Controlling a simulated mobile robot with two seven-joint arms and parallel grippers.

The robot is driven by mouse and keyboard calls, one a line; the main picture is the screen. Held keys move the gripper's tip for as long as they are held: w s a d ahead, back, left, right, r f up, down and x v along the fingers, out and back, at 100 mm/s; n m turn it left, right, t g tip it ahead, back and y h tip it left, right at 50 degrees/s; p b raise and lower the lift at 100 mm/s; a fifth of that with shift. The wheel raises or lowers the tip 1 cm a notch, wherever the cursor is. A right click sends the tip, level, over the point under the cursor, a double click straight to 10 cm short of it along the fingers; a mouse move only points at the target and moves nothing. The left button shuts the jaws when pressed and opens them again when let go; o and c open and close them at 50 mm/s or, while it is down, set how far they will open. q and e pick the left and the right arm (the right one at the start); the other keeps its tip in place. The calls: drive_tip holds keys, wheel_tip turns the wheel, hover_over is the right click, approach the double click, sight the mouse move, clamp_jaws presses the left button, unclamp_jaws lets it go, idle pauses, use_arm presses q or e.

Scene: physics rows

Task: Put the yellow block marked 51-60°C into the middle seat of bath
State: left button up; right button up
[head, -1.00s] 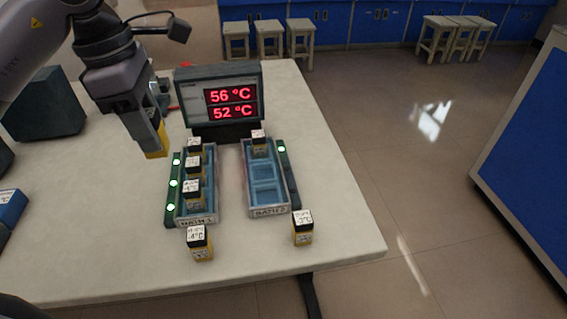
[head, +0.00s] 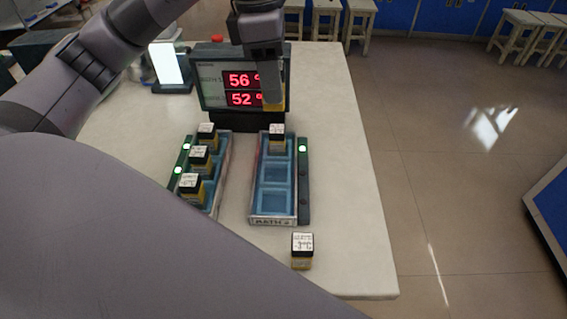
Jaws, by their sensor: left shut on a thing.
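My left gripper (head: 270,88) is shut on a yellow block (head: 274,106), held in the air in front of the display. Only a small yellow part of the block shows; its marking is hidden. The right-hand bath (head: 272,221), whose label seems to read BATH 2, has a black-topped yellow block (head: 277,138) in its back seat. Its middle seat (head: 275,174) and front seat (head: 272,201) are empty and blue. The left-hand bath (head: 224,165) holds three black-topped blocks; its front end is hidden behind my arm. My right gripper is out of view.
A loose black-topped yellow block (head: 302,251) stands on the table (head: 345,170) in front of the right-hand bath. The display (head: 216,88) behind the baths shows 56 and 52. A bright lit panel (head: 169,63) stands at its left. My arm covers the lower left.

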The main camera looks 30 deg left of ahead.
sight(264, 110)
use_arm(q)
wheel_tip(264, 110, down, 18)
drive_tip(key=shift+f+b, duration=0.1)
drive_tip(key=shift+b, duration=0.65)
drive_tip(key=shift+f, duration=0.15)
drive_tip(key=o, duration=1.1)
drive_tip(key=r, duration=0.4)
drive_tip(key=a+r, duration=0.1)
drive_tip(key=r, duration=0.7)
drive_tip(key=shift+s+a+r, duration=0.15)
drive_tip(key=shift+s+r, duration=0.05)
drive_tip(key=shift+s, duration=0.2)
drive_tip(key=shift+s, duration=0.1)
